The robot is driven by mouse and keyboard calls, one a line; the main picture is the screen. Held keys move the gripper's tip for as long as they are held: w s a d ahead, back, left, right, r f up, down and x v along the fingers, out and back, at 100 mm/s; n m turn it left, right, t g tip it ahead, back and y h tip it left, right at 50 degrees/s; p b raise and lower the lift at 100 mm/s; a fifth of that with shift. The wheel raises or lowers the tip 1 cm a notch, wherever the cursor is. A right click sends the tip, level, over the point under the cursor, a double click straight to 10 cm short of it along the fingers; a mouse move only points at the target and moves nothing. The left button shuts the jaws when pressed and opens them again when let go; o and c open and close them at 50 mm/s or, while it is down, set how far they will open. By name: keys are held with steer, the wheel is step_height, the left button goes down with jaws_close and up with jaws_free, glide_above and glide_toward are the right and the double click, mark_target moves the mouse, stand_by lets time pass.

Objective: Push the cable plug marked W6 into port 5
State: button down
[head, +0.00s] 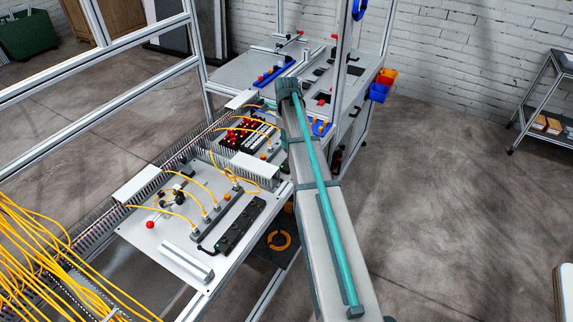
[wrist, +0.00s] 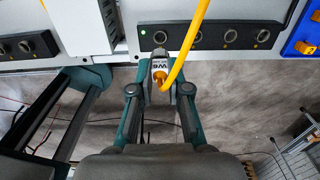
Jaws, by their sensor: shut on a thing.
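In the wrist view, my gripper (wrist: 159,90) is shut on the grey plug marked W6 (wrist: 158,66), with one finger on each side. A thick yellow cable (wrist: 190,48) rises from the plug towards the top of the picture. The plug is at the front edge of a black port strip (wrist: 212,37), just below its leftmost round port (wrist: 160,38). A small green light shows beside that port. I cannot tell whether the plug touches the strip, and no port number is readable. In the head view my arm hides the gripper and plug.
Another black block with round sockets (wrist: 28,45) is on the left in the wrist view, and a blue holder (wrist: 302,32) on the right. In the head view, yellow cables (head: 60,245) hang at the left and loop over a white panel (head: 165,240) with plugged connectors.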

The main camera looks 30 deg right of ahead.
steer(key=shift+f+b, duration=0.65)
steer(key=shift+f, duration=1.1)
steer(key=shift+f, duration=1.25)
stand_by(2.6)
steer(key=c, duration=0.7)
jaws_free()
steer(key=shift+o, duration=0.2)
steer(key=shift+r, duration=0.1)
steer(key=shift+r+p, duration=1.95)
steer(key=shift+r, duration=1.75)
